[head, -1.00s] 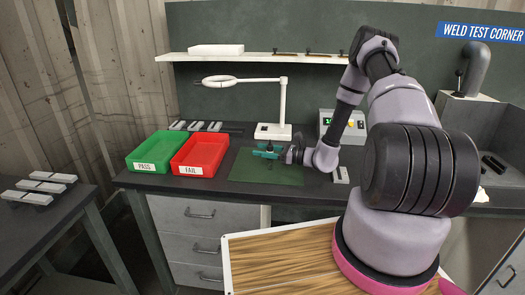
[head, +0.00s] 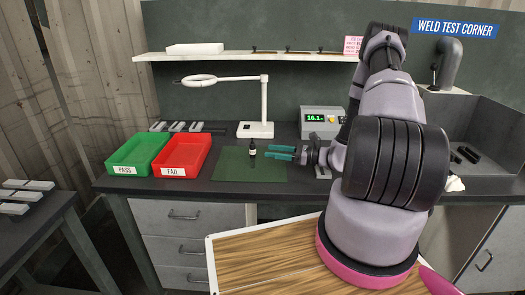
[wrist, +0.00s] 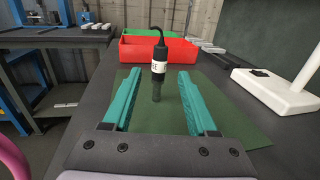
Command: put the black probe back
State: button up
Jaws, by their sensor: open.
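The black probe (head: 252,148) stands upright on the green mat (head: 228,168). It has a white label band and a short bent black top, clear in the wrist view (wrist: 158,62). My gripper (head: 281,153) is open and empty, just right of the probe in the head view. Its teal fingers point at the probe. In the wrist view the probe stands ahead, in line with the gap between the fingertips (wrist: 159,76). A grey meter (head: 322,118) with a green display stands behind my gripper; my arm hides part of the area beside it.
A green PASS tray (head: 125,169) and red FAIL tray (head: 172,171) stand left of the mat. A white ring lamp (head: 256,129) stands behind the mat. Grey blocks (head: 176,127) lie behind the trays. A shelf (head: 225,56) runs along the back. The mat around the probe is clear.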

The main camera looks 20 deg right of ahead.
jog(key=shift+s+d, duration=0.15)
jog(key=shift+d, duration=0.15)
jog(key=s+a+r+n+g+h, duration=0.35)
jog(key=r+n+g, duration=0.2)
jog(key=r, duration=0.45)
jog(key=s+a+r+n+g+h, duration=0.25)
jog(key=s+r+n+g, duration=0.35)
jog(key=r, duration=0.5)
jog(key=s+d+r+n+t+h, duration=0.3)
jog(key=s+r+n+t+h, duration=0.4)
jog(key=s+r+t, duration=0.3)
jog(key=s+r+n, duration=0.1)
jog(key=s+r, duration=0.3)
jog(key=r, duration=0.4)
jog(key=shift+s+h, duration=0.25)
jog(key=shift+h, duration=0.15)
